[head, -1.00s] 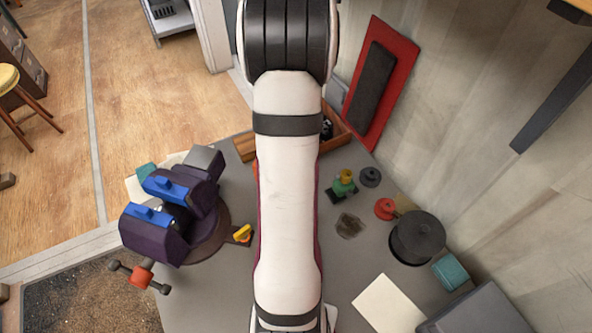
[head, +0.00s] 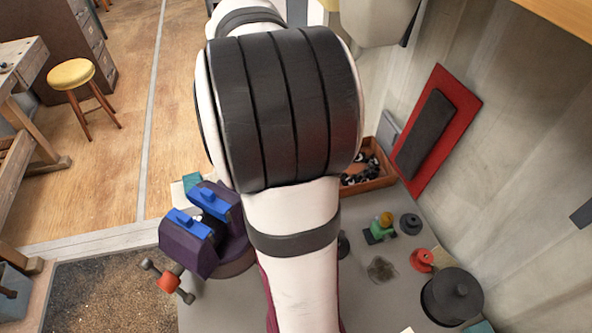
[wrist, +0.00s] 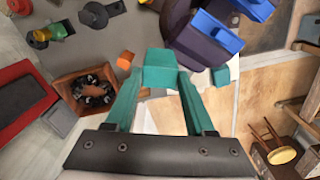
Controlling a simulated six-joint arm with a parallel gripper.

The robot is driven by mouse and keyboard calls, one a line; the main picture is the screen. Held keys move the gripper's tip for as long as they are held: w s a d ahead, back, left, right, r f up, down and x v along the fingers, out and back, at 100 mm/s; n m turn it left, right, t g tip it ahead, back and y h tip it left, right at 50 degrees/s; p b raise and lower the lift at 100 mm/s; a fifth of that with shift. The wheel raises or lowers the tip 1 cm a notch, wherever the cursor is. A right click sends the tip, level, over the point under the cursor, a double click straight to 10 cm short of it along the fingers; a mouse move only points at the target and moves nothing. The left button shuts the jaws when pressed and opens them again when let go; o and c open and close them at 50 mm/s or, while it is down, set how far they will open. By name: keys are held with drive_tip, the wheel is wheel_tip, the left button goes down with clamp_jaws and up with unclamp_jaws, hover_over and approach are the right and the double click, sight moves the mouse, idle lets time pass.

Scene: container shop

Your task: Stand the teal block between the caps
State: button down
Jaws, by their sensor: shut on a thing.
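My gripper (wrist: 161,84) shows in the wrist view with its two green fingers closed on the teal block (wrist: 160,70). The block is at the fingertips, and the surface lies beyond it. In the head view my own arm hides the gripper and the held block. Possible caps on the right of the grey table are a small dark round piece (head: 410,223), a red round piece (head: 422,260) and a large black knobbed one (head: 452,295). I cannot tell which are the task's caps. Another dark knobbed piece (wrist: 93,15) shows in the wrist view.
A purple and blue vise (head: 205,230) stands at the table's left, with a teal piece (head: 192,181) behind it. A wooden tray (head: 378,181) of dark parts, a green and yellow piece (head: 380,228) and a red board (head: 455,105) are right. An orange piece (wrist: 125,60) lies near the tray.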

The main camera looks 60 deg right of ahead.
drive_tip(key=w+a+r, duration=0.4)
drive_tip(key=a+r, duration=0.1)
drive_tip(key=r, duration=0.1)
drive_tip(key=w+a+f+n, duration=0.1)
drive_tip(key=w+a+n, duration=0.2)
drive_tip(key=a+n, duration=0.4)
drive_tip(key=w+a+f+n, duration=0.1)
drive_tip(key=w+a+n, duration=0.1)
drive_tip(key=a+n, duration=0.4)
drive_tip(key=s+d+f+m, duration=0.2)
drive_tip(key=d+m, duration=0.4)
drive_tip(key=m, duration=1.1)
drive_tip(key=shift+s+d+f+m, duration=0.25)
drive_tip(key=shift+s+f+m, duration=0.05)
drive_tip(key=shift+s+m, duration=0.1)
drive_tip(key=shift+f, duration=3.4)
drive_tip(key=shift+c, duration=0.9)
unclamp_jaws()
